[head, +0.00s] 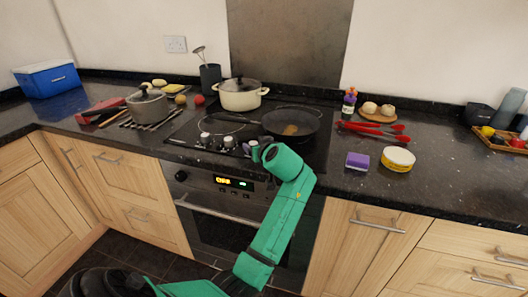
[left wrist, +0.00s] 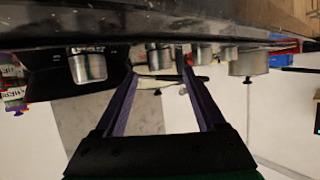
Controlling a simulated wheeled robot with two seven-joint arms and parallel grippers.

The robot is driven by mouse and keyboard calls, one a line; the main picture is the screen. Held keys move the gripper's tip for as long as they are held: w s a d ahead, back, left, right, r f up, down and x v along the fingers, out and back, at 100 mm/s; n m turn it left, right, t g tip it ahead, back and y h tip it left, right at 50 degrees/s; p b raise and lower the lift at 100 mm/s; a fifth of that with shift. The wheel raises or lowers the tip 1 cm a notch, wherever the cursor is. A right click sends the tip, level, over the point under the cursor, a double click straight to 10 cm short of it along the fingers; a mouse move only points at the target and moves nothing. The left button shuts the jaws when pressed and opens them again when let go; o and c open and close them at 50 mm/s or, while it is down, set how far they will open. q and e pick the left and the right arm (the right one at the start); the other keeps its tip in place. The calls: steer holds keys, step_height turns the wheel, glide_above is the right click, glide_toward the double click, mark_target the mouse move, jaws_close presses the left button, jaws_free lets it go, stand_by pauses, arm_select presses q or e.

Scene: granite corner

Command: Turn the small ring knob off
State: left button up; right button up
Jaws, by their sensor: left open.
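The black hob (head: 180,133) is set in the dark worktop, with a row of silver knobs (head: 205,138) along its front edge. I cannot tell by markings which one is the small ring knob. My left gripper (head: 254,151) is at the right end of this row, partly hidden by its own green wrist. In the left wrist view, which looks upside down, the left gripper (left wrist: 158,78) is open with purple fingers apart. One silver knob (left wrist: 160,57) shows just beyond the fingertips, between them. Another knob (left wrist: 88,65) is larger to the left. My right gripper is out of view.
A black frying pan (head: 290,122) and a cream lidded pot (head: 240,96) stand on the hob. A grey pot (head: 147,108) stands left of it. A purple sponge (head: 357,161) and a yellow-sided tub (head: 398,159) lie right. The oven (head: 222,192) is below.

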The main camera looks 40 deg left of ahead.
arm_select(q)
steer(key=b+v, duration=0.1)
steer(key=v, duration=0.9)
